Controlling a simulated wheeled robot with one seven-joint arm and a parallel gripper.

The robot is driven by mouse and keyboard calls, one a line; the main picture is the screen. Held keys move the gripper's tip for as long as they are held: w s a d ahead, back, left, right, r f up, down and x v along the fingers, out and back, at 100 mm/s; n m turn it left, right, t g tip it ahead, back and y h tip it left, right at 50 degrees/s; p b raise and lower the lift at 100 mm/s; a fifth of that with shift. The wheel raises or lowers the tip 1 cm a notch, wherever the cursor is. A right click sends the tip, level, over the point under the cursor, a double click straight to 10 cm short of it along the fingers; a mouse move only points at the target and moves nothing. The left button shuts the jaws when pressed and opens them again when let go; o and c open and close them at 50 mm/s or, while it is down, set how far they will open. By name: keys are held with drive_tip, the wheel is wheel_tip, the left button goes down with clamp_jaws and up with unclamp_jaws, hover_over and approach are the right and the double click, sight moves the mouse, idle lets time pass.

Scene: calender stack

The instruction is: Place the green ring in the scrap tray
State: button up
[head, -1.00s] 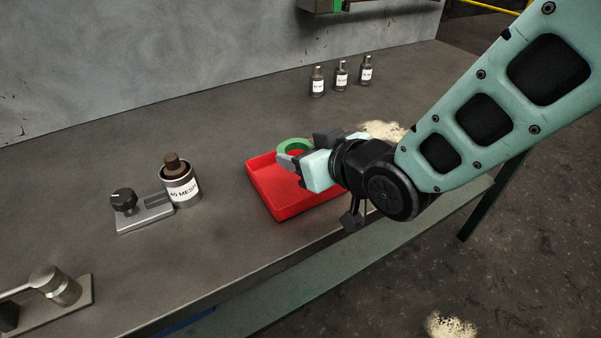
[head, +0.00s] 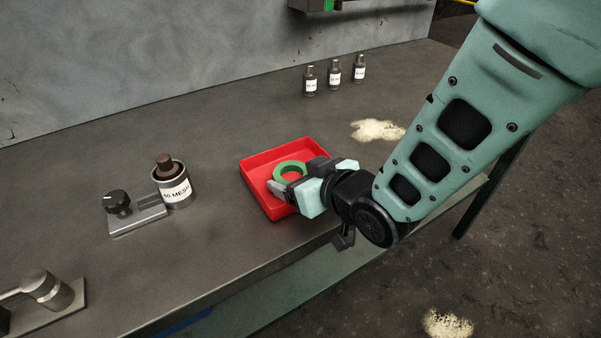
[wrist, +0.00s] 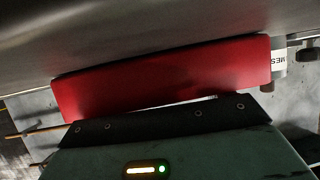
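The green ring (head: 291,169) is at the fingertips of my gripper (head: 297,180), which is shut on it. In the head view the ring appears inside the outline of the red scrap tray (head: 258,163). I cannot tell whether the ring touches the tray floor or hangs just above it. My gripper reaches over the tray's right side and hides its front right part. In the wrist view a red face of the tray (wrist: 165,80) fills the middle; the ring and fingertips do not show there.
A canister labelled "MESH" (head: 177,190) stands left of the tray, beside a plate with a black knob (head: 117,203). Several small labelled bottles (head: 333,73) stand behind the tray. A pale powder patch (head: 377,130) lies on the bench to the right.

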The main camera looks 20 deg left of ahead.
drive_tip(key=shift+r, duration=0.1)
drive_tip(key=shift+d+r, duration=0.1)
drive_tip(key=shift+r, duration=0.05)
drive_tip(key=v, duration=1.1)
drive_tip(key=shift+s+d, duration=0.2)
drive_tip(key=shift+d, duration=0.15)
drive_tip(key=shift+d, duration=0.1)
drive_tip(key=s+d+m+g+h, duration=0.1)
drive_tip(key=s+d+g+h, duration=0.2)
drive_tip(key=d, duration=0.6)
drive_tip(key=s+d+m+g+h, duration=0.2)
drive_tip(key=s+d+g+h, duration=0.2)
drive_tip(key=s+d+h, duration=0.2)
drive_tip(key=s+d, duration=0.2)
drive_tip(key=d, duration=0.2)
drive_tip(key=shift+r+h, duration=0.3)
drive_tip(key=shift+h, duration=0.1)
